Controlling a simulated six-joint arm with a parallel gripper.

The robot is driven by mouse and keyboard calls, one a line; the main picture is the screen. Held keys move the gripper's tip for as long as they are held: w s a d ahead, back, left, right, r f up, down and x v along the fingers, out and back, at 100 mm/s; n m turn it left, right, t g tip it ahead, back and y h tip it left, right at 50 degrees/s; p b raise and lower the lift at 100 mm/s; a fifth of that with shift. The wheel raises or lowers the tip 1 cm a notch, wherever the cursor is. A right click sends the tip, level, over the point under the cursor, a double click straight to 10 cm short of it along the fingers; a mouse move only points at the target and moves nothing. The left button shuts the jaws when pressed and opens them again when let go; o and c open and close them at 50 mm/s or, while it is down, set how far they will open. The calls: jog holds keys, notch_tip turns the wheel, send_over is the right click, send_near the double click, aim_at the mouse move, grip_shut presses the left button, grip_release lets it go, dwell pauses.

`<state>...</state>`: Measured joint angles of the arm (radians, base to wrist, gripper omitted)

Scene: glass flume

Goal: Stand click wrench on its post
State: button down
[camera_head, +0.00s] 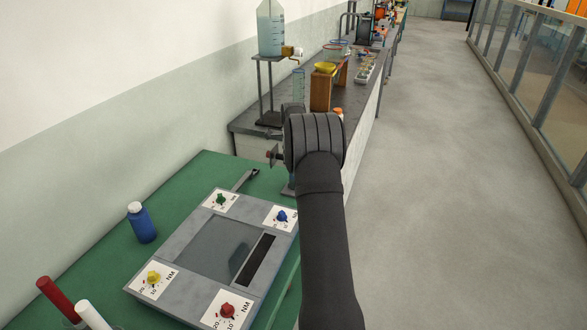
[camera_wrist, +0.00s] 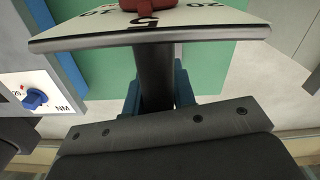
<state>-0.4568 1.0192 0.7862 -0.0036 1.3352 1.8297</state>
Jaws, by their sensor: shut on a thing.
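My gripper (camera_wrist: 157,92) has its blue fingers closed around the dark shaft (camera_wrist: 155,75) of the click wrench. A white dial plate (camera_wrist: 185,22) with black numbers and a red knob crosses the top of the wrist view, in front of the shaft. I cannot make out the post.
The grey panel (camera_head: 190,232) on the green table (camera_head: 100,245) has dials with green, blue, yellow and red knobs and a black slot. A blue bottle (camera_head: 142,224) stands to its left. Red (camera_head: 60,298) and white sticks are at lower left. A bench (camera_head: 245,130) of lab gear stands beyond.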

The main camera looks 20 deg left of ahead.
jog(key=shift+f, duration=0.2)
dwell(0.3)
jog(key=c, duration=1.1)
grip_release()
jog(key=shift+f, duration=0.1)
notch_tip(320, 180, up, 18)
jog(key=shift+f, duration=0.2)
jog(key=shift+f, duration=0.15)
notch_tip(320, 180, down, 17)
jog(key=shift+f, duration=0.1)
